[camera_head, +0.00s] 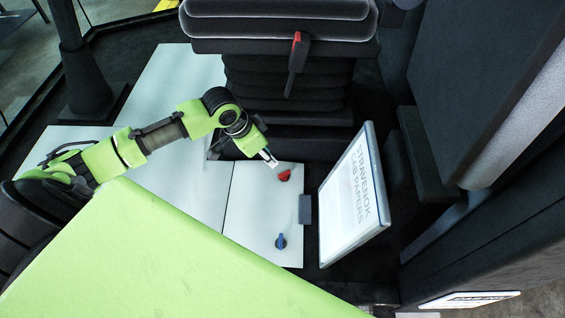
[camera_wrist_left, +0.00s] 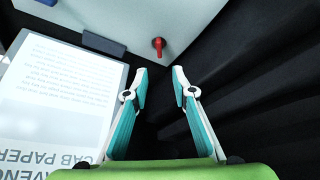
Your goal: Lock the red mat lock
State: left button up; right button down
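The red mat lock (camera_head: 284,175) is a small red knob on the white floor mat (camera_head: 250,215), below the seat in the head view. My left gripper (camera_head: 271,161) is just up and left of it, apart from it. In the left wrist view the red mat lock (camera_wrist_left: 158,45) stands ahead of the fingers, near the mat's edge, its handle pointing toward the gripper. The left gripper (camera_wrist_left: 158,75) is open there, with nothing between its fingertips. My right gripper is not in view.
A blue knob (camera_head: 281,241) sits lower on the mat. A cab papers board (camera_head: 354,195) stands to the right, near a dark block (camera_head: 305,209). The black seat (camera_head: 280,60), with a red-tipped lever (camera_head: 297,62), is above the red lock. A large green surface covers the lower left.

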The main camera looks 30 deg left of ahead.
aim_at(284, 173)
pick_arm(q)
jog(key=x, duration=1.3)
jog(key=shift+d+f, duration=0.1)
grip_shut()
